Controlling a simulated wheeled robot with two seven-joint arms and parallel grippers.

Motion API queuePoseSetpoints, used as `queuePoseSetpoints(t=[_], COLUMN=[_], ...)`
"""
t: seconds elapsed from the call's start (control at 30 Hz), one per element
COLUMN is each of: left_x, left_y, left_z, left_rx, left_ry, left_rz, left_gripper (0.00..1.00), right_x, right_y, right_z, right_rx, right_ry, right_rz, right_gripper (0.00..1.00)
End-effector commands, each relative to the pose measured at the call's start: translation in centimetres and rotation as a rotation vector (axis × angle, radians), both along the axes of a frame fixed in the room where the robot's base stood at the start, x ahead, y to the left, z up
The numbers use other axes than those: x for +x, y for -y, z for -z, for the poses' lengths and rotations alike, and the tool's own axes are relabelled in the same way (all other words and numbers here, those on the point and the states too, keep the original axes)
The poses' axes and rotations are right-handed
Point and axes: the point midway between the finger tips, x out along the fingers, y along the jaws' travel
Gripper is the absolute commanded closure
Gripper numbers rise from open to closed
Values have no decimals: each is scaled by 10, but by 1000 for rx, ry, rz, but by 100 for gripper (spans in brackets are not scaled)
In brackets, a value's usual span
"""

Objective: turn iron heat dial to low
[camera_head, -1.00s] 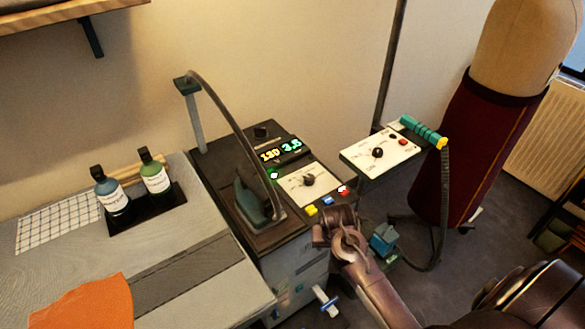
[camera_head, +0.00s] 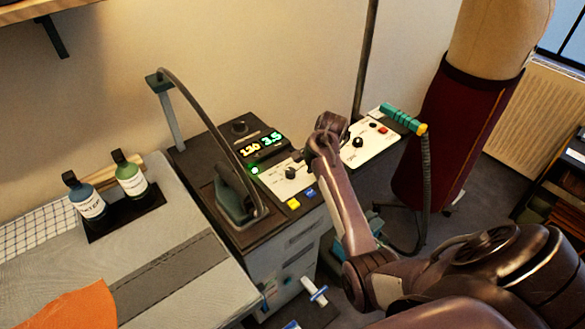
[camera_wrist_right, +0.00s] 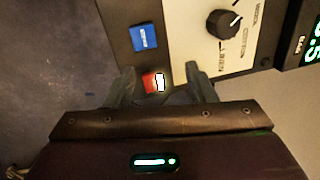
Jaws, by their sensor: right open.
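The iron station's white panel (camera_head: 271,178) carries a black heat dial (camera_head: 290,172). The dial also shows in the right wrist view (camera_wrist_right: 225,23), with a white pointer line and printed labels too blurred to read. The iron (camera_head: 236,195) rests on the station left of the panel. My right gripper (camera_head: 310,152) is over the panel's right side, partly hiding it. In the right wrist view my right gripper (camera_wrist_right: 161,76) is open, with a red lit switch (camera_wrist_right: 153,83) between its fingers and the dial beyond, apart from them. My left gripper is not in view.
A yellow button (camera_head: 293,203) and a blue button (camera_head: 310,192) line the station's front edge. A second white panel (camera_head: 370,147) with its own dial and a teal-handled hose (camera_head: 402,118) stands right. Two bottles (camera_head: 130,178) stand left on the ironing table.

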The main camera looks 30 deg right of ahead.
Motion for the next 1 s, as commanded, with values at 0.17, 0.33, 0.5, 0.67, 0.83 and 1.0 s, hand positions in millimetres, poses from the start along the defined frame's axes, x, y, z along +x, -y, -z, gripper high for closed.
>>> queuePoseSetpoints(t=[0.17, 0.33, 0.5, 0.67, 0.83, 1.0], left_x=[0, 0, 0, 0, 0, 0], left_y=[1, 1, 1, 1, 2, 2], left_z=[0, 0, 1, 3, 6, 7], left_rx=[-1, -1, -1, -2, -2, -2], left_ry=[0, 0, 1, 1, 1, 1], left_rz=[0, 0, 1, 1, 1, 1], left_gripper=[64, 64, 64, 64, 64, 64], right_x=[43, 63, 68, 73, 79, 83], right_y=[4, -4, -10, -19, -26, -31], right_z=[-26, -41, -37, -14, 10, 24], right_rx=[247, 387, 420, 420, 418, 416], right_ry=[-7, -33, -44, -45, -44, -41], right_rz=[375, 546, 586, 582, 581, 580], right_gripper=[50, 50, 50, 50, 50, 50])
